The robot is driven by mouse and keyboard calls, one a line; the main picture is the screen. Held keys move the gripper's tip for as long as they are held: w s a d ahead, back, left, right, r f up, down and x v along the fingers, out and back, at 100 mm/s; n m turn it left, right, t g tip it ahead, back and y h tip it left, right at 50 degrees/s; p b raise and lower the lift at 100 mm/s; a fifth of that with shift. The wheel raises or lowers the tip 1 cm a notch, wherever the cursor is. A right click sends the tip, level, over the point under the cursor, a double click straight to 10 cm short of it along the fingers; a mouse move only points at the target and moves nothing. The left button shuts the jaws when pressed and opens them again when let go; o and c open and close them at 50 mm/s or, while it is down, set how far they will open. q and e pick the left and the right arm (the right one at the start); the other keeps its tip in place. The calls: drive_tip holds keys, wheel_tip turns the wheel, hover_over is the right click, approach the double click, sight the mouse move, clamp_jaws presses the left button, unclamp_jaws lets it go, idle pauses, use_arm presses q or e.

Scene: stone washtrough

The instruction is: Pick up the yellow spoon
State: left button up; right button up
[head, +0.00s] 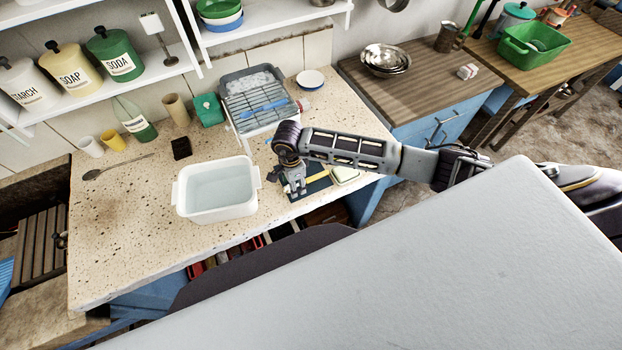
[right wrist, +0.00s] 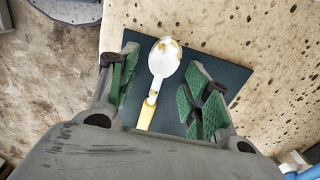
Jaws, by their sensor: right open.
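The yellow spoon (right wrist: 163,58) lies on a dark mat (right wrist: 232,75) in the right wrist view. Its bowl is white with yellowish-brown spots, and its handle is yellow. My right gripper (right wrist: 160,72) is open, with one green-padded finger on each side of the spoon. No finger visibly touches it. The lower end of the handle is hidden behind the gripper body. In the head view my right gripper (head: 297,188) points down over the mat at the counter's front edge. My left gripper is in neither view.
A white basin of water (head: 216,190) stands just left of the gripper. A rack over a grey tub (head: 262,105) stands behind it. A pale item (head: 346,176) lies right of the mat. A long spoon (head: 115,165), cups and a bottle are farther left on the speckled counter.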

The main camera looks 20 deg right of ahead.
drive_tip(key=shift+c, duration=0.3)
drive_tip(key=c, duration=0.9)
drive_tip(key=shift+r, duration=0.1)
wheel_tip(320, 180, up, 10)
drive_tip(key=b, duration=0.1)
drive_tip(key=shift+b, duration=0.35)
